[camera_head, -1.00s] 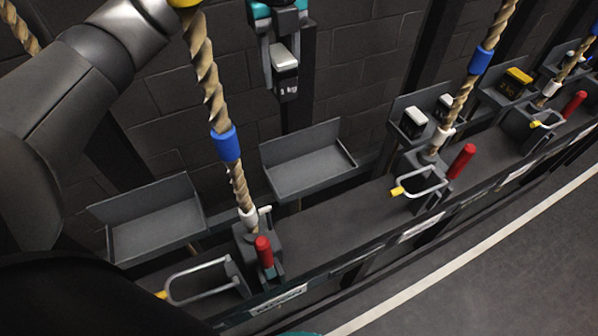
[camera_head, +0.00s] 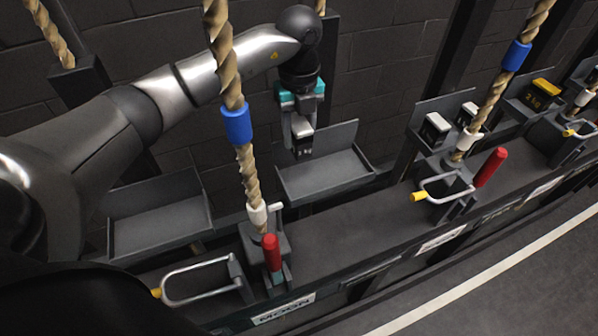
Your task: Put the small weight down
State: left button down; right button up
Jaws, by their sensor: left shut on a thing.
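My left gripper (camera_head: 299,112) points down and is shut on the small weight (camera_head: 302,138), a dark block with a pale grey top. The weight hangs just above the back left part of a grey open tray (camera_head: 325,178). In this view it overlaps the tray's back wall, and I cannot tell whether it touches. My right gripper is not in view.
Another empty grey tray (camera_head: 160,226) is at the left. A rope with a blue band (camera_head: 237,125) hangs in front of my left arm. Red handles (camera_head: 272,252) and metal loops stand along the ledge. Other weights (camera_head: 435,128) sit in a tray at right.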

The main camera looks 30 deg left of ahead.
pick_arm(q)
notch_tip(320, 180, down, 7)
jog(key=shift+r+b, duration=0.15)
jog(key=shift+b, duration=0.95)
jog(key=shift+f+b, duration=0.8)
jog(key=shift+f, duration=1.55)
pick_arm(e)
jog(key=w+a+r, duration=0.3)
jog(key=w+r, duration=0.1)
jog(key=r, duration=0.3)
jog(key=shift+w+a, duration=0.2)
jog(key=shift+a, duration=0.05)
pick_arm(q)
jog(key=c, duration=0.7)
grip_release()
jog(key=shift+f, duration=0.25)
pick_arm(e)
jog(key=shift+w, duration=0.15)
pick_arm(q)
jog(key=shift+r, duration=0.15)
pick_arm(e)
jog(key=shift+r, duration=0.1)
